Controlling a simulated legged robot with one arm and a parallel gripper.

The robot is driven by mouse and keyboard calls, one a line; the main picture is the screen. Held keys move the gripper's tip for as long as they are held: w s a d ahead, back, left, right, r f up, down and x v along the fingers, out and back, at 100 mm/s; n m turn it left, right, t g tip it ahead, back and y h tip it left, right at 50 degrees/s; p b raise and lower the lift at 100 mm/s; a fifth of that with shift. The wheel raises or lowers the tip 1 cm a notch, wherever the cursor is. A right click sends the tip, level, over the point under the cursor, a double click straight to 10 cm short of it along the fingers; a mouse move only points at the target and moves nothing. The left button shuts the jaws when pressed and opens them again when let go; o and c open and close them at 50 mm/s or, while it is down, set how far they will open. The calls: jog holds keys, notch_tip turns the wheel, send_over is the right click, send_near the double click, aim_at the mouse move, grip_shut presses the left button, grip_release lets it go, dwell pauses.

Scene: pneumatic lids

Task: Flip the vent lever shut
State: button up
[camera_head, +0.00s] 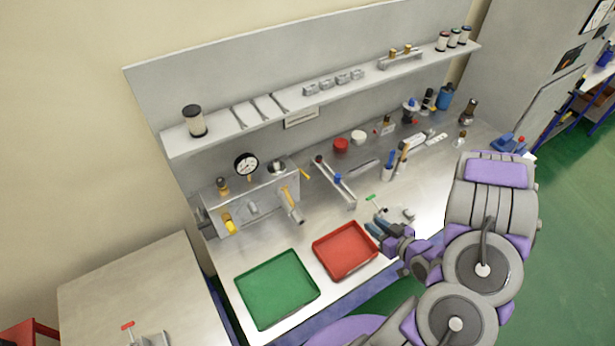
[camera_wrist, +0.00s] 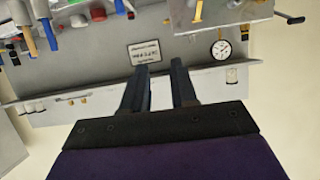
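A grey metal panel unit (camera_head: 250,192) with a round gauge (camera_head: 246,165) stands at the back left of the bench. It carries a yellow lever (camera_head: 287,196) on its right front and a yellow handle (camera_head: 229,226) at its lower left. I cannot tell for sure which is the vent lever. My gripper (camera_head: 371,226) is near the bench's front edge, right of the panel and apart from it. In the wrist view its two dark fingers (camera_wrist: 160,66) are parted with nothing between them. That view shows the gauge (camera_wrist: 221,49) and part of the panel (camera_wrist: 212,12) at the top right.
A red tray (camera_head: 316,250) and a green tray (camera_head: 241,288) lie along the front edge. A metal rail with a blue knob (camera_head: 338,178) stands between panel and gripper. A small green-handled tool (camera_head: 371,197) lies near my gripper. A shelf (camera_head: 290,104) runs above.

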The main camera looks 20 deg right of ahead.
jog(key=shift+o, duration=0.4)
jog(key=w+f+n+b, duration=0.4)
jog(key=b, duration=0.3)
jog(key=shift+d+f, duration=0.35)
jog(key=shift+d, duration=0.05)
jog(key=n+t+b, duration=0.2)
jog(key=n+b, duration=1.2)
jog(key=b, duration=0.9)
send_near(305, 174)
jog(key=x, duration=0.3)
jog(key=b+x, duration=0.1)
jog(key=x, duration=0.5)
jog(key=shift+f+b, duration=0.4)
jog(key=shift+w, duration=0.75)
jog(key=shift+a, duration=0.1)
grip_shut()
jog(key=shift+f, duration=0.1)
